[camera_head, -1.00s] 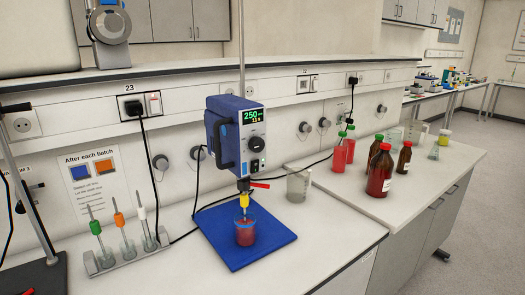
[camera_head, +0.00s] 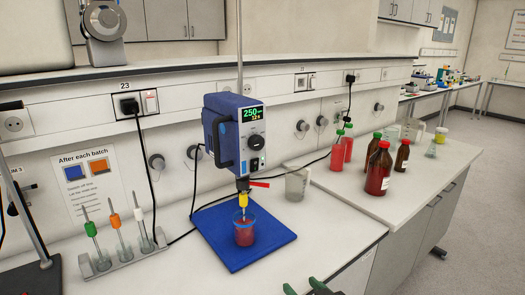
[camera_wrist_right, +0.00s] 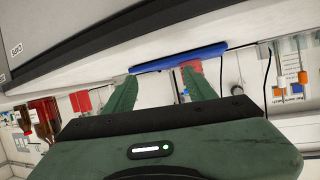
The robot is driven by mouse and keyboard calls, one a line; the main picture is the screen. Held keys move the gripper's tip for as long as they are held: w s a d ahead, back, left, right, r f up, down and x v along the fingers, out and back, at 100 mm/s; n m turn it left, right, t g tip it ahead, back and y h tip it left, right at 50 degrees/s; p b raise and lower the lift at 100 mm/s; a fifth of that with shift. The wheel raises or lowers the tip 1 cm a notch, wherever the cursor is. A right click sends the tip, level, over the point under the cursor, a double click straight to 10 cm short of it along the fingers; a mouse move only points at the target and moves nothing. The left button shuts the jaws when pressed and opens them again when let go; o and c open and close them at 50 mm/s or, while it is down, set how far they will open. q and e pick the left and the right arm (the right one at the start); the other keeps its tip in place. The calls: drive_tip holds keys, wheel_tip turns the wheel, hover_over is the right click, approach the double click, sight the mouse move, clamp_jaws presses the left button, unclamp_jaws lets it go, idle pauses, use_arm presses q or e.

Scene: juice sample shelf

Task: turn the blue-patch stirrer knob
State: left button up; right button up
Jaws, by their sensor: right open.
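The blue stirrer (camera_head: 226,114) hangs on a vertical rod (camera_head: 241,45). Its lit display (camera_head: 265,120) shows 250 in green and a smaller yellow number. The dark round knob (camera_head: 257,142) sits below the display, with a dark switch (camera_head: 255,163) under it. A lighter blue patch (camera_head: 222,129) seems to show on the housing's side. My right gripper (camera_head: 306,289) only just shows at the bottom edge, open, well below and apart from the knob. In the right wrist view its green fingers (camera_wrist_right: 160,93) are spread with nothing between them. My left gripper is not in view.
A beaker of red liquid (camera_head: 245,235) stands on a blue mat (camera_head: 278,238) under the stirrer, near a red lever (camera_head: 260,184). A rack of stirring rods (camera_head: 128,258) is at left; an empty beaker (camera_head: 297,184) and red bottles (camera_head: 378,172) are at right. The bench front is clear.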

drive_tip(key=w+a+r+n+t+y, duration=0.15)
drive_tip(key=w+r, duration=0.25)
drive_tip(key=r, duration=0.4)
drive_tip(key=w+a+r+t+y, duration=0.2)
drive_tip(key=w+r+t, duration=0.1)
drive_tip(key=r, duration=0.5)
drive_tip(key=n+y, duration=0.3)
drive_tip(key=y, duration=0.2)
approach(260, 147)
drive_tip(key=w+a, duration=0.1)
drive_tip(key=shift+m+t, duration=0.25)
drive_tip(key=shift+t, duration=0.1)
drive_tip(key=p+x, duration=0.2)
drive_tip(key=x, duration=0.5)
drive_tip(key=shift+w+a+r, duration=0.2)
drive_tip(key=shift+a, duration=0.05)
clamp_jaws()
